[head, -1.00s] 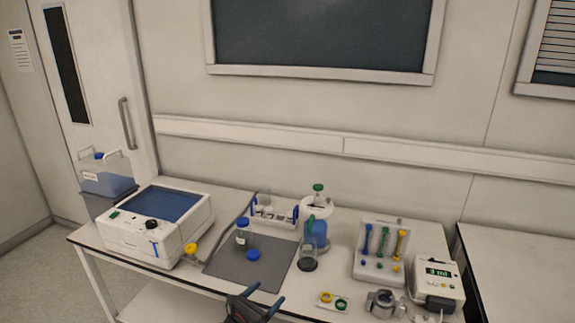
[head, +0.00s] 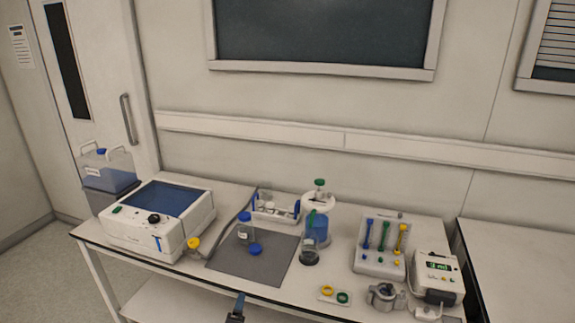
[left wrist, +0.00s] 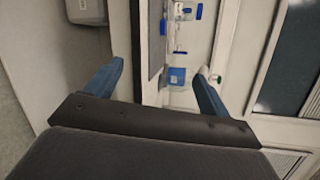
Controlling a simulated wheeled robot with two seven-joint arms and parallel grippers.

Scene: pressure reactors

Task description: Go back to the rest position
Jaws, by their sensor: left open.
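My left gripper (head: 237,307) shows at the bottom edge of the head view, in front of the bench and apart from everything on it. Only a dark part and a blue fingertip show there. In the left wrist view its two blue fingers (left wrist: 160,87) are wide apart with nothing between them. My right gripper is in neither view.
The front left bench edge is clear.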

